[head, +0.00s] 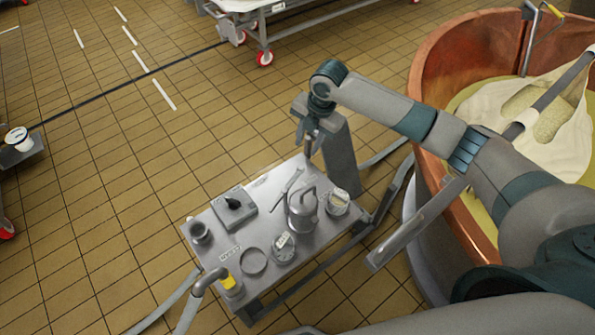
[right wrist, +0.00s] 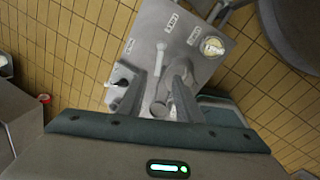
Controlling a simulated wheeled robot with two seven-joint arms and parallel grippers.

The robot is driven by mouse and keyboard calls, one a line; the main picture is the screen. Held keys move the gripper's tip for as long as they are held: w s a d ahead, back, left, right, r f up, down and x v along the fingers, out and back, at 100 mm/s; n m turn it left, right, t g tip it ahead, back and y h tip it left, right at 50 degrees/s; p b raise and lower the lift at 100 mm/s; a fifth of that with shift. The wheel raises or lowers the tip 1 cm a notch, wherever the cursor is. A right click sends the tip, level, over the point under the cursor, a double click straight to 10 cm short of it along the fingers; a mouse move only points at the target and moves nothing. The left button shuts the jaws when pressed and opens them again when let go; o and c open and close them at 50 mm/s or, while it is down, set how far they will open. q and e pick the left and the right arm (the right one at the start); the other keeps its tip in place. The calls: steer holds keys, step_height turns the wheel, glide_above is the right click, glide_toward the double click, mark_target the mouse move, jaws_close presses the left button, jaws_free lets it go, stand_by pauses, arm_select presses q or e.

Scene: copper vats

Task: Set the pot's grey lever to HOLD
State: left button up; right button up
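The pot (head: 303,210) is a small metal vessel on the metal table (head: 215,262). A slim grey lever (head: 288,185) lies beside it, towards the back edge; it also shows in the right wrist view (right wrist: 160,58), its round end pointing away. Small labels (right wrist: 172,21) lie around the lever, too small to read. My right gripper (head: 309,140) hangs above the table's back edge, fingers down, apart from the lever. In the right wrist view, its fingers (right wrist: 154,88) appear spread, with nothing between them; the pot partly shows behind them. My left gripper is out of view.
A copper vat (head: 440,100) stands at right. Floor at left is mostly clear.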

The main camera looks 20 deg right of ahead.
mark_target(297, 175)
steer(key=f, duration=0.5)
steer(key=w+a+f+p, duration=0.1)
steer(key=f, duration=0.5)
steer(key=w+a+f+p, duration=0.1)
steer(key=f, duration=0.5)
steer(key=shift+w+a, duration=0.1)
steer(key=shift+w, duration=0.15)
jaws_close()
